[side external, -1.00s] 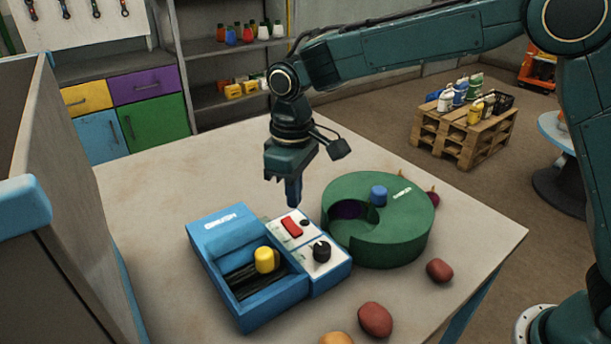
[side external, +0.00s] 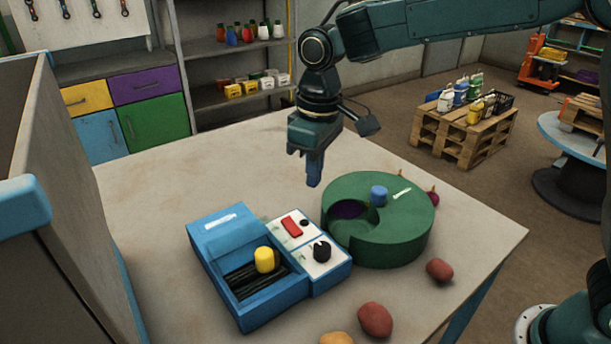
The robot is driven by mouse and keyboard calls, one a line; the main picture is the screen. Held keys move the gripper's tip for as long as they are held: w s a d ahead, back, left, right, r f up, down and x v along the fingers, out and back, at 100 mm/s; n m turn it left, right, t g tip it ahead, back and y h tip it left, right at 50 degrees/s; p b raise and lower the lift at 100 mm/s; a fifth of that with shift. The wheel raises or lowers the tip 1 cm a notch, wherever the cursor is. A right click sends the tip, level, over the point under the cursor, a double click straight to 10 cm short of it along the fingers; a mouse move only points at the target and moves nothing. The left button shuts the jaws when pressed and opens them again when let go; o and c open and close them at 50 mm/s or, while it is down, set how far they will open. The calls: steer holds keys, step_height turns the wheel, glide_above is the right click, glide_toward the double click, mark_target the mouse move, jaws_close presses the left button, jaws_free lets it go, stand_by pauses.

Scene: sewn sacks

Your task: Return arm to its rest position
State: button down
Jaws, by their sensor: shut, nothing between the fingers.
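My gripper (side external: 314,182) is shut and empty, pointing down. It hangs in the air above the table, behind the blue machine and the green round case in the picture. The green round case (side external: 390,240) has a cut-out with a dark purple inside, and a blue knob (side external: 379,193) on top.
The table (side external: 170,180) is clear at the back left. Reddish potato-like items (side external: 375,320) and a yellowish one (side external: 336,338) lie at the front. A purple onion-like item (side external: 433,198) sits behind the green case. A grey bin wall (side external: 70,220) stands at the left.

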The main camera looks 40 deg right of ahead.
steer(key=s+d+r+m+t, duration=0.3)
steer(key=s+d+r, duration=0.5)
steer(key=s+d, duration=0.4)
steer(key=s+d+f+m+t, duration=0.1)
steer(key=s+d, duration=0.2)
steer(key=s, duration=0.3)
steer(key=s+d+f+m+t, duration=0.1)
steer(key=s+d+f, duration=0.1)
steer(key=s, duration=0.5)
steer(key=shift+s+d, duration=0.25)
steer(key=shift+d, duration=0.15)
